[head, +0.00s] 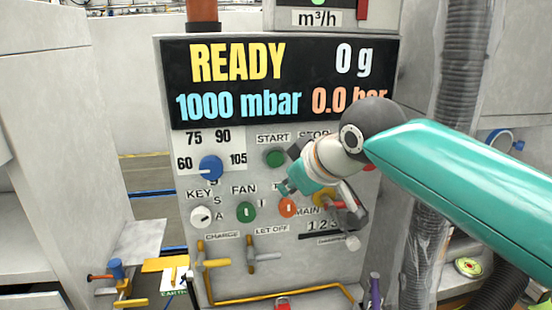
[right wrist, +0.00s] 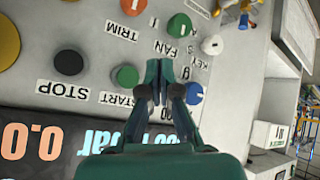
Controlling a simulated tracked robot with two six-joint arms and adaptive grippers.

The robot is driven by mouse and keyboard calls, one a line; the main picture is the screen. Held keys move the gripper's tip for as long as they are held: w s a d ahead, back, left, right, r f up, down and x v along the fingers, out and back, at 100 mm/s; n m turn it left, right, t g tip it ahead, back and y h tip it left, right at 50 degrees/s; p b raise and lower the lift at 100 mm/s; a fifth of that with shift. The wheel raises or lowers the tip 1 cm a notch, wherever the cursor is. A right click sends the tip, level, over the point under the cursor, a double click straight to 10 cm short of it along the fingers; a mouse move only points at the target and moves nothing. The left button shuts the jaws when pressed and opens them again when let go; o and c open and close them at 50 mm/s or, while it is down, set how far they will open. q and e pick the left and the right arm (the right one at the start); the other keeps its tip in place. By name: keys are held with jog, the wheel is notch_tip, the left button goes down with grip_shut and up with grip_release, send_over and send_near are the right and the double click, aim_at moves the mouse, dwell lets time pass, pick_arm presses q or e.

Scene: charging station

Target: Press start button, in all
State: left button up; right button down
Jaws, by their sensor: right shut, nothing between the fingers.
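The green start button (head: 275,157) is on the grey control panel (head: 225,230), below the START label and the display. In the right wrist view, where the panel appears upside down, the green start button (right wrist: 127,76) is left of the fingertips, above its label. My right gripper (head: 286,188) is in front of the panel, slightly below and right of the start button in the head view. Its fingers (right wrist: 155,80) are shut and empty, and in the picture they do not cover the button. I cannot tell whether they touch the panel. My left gripper is not in view.
The display (head: 285,80) reads READY, 0 g and 1000 mbar. My right arm covers the panel's right side.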

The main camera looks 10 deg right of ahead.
aim_at(280, 164)
jog(key=shift+w+p, duration=2.3)
jog(key=shift+w, duration=1.5)
jog(key=shift+w+r+p, duration=0.1)
jog(key=shift+w+p, duration=0.15)
jog(key=shift+p, duration=0.15)
jog(key=shift+w, duration=0.15)
